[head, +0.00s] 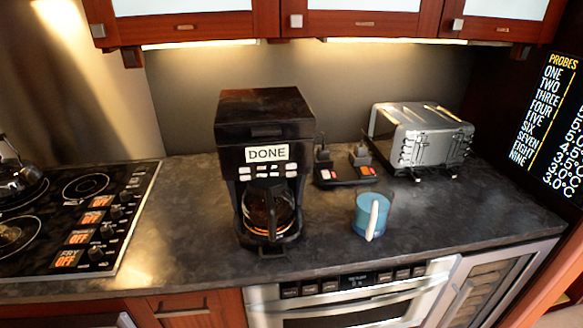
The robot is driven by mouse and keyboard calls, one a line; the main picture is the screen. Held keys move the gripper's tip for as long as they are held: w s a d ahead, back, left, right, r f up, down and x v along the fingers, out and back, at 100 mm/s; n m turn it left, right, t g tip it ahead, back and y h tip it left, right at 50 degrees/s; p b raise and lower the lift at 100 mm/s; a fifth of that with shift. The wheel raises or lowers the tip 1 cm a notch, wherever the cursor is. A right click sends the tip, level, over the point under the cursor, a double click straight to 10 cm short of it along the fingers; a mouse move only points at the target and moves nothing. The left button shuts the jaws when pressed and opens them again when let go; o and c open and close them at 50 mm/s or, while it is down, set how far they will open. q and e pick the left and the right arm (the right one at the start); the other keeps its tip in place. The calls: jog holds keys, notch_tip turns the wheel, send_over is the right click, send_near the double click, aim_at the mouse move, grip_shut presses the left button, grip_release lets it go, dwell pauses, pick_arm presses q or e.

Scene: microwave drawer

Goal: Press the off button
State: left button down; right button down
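The microwave drawer (350,312) is a silver front set below the front edge of the counter, low in the picture. It looks shut. Its black control strip (352,284) runs along the top, with a small display near the middle and several dark buttons to each side. The button labels are too small to read, so I cannot tell which one is the off button. Neither of my grippers shows in the head view.
A black coffee maker (267,125) reading DONE stands on the dark counter (185,215). A blue mug (364,214), a power strip (344,175) and a silver toaster (420,137) stand right of it. A cooktop (70,210) with OFF displays is left. Cabinets (365,22) hang above.

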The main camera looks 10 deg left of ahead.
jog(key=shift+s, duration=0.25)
